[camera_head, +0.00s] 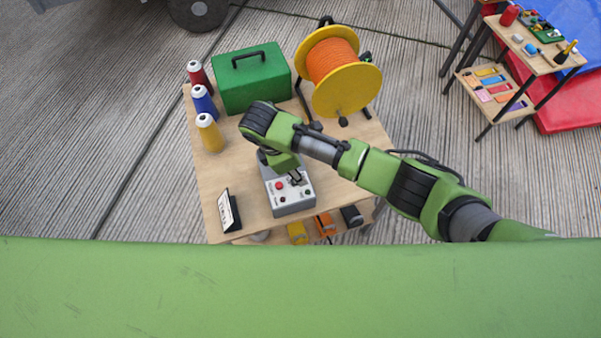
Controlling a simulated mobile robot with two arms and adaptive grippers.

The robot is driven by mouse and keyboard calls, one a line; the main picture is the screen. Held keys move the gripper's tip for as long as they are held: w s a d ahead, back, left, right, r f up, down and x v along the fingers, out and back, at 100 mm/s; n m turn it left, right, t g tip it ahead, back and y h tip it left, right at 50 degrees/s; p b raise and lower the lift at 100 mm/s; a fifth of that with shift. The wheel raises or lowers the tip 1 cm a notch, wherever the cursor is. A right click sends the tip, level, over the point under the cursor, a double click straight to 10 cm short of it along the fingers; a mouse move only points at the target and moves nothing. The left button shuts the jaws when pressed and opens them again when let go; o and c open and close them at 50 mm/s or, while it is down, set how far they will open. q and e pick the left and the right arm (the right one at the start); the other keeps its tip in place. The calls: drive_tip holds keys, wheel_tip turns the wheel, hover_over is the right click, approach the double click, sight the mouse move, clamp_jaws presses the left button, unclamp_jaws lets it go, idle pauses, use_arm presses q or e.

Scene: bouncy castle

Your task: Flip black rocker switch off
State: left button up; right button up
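A grey control box (292,206) stands on the wooden table near its front edge. A red button (279,185) and some small dark controls show on its top. I cannot make out the black rocker switch clearly; my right gripper and wrist cover the back part of the box. My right gripper (295,178) points down just above or at the top of the box. Its fingers are too small and dark to tell whether they are open or touch anything. My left gripper is not in view.
The table (240,166) also bears a green toolbox (252,85), an orange cable reel (333,65), red, blue and yellow thread cones (209,133) and a small sign (229,211). A lower shelf holds several items. A second table (535,50) stands at the upper right.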

drive_tip(key=v, duration=0.8)
drive_tip(key=shift+r, duration=0.35)
drive_tip(key=shift+a, duration=0.15)
